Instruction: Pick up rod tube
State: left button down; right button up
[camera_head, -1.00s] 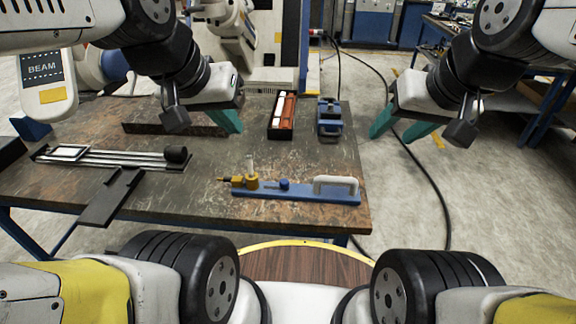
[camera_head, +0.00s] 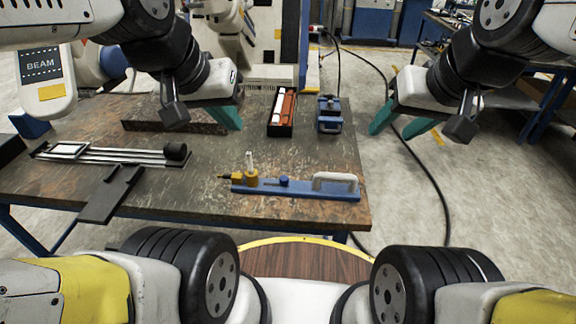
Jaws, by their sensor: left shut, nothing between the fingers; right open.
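A small pale upright tube (camera_head: 250,162) stands in a yellow fitting (camera_head: 251,178) on the blue bar-shaped base (camera_head: 300,192) near the table's front. A black tray (camera_head: 289,131) farther back holds red and white rod-like pieces (camera_head: 288,107); I cannot tell which of these is the rod tube. My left gripper (camera_head: 231,118), with teal fingers, is shut and empty above the table, left of the tray. My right gripper (camera_head: 398,128) is open and empty, off the table's right edge and apart from everything.
A blue clamp-like block (camera_head: 329,116) stands right of the tray. A rail assembly with metal rods (camera_head: 125,156) and a flat black plate (camera_head: 108,197) lie on the left.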

aim_at(250, 158)
jog(key=j+z, duration=0.2)
jog(key=z, duration=1.35)
jog(key=k+j, duration=0.35)
jog(key=k, duration=0.2)
jog(key=k+j+z, duration=0.1)
jog(key=k+j, duration=0.3)
jog(key=k, duration=0.15)
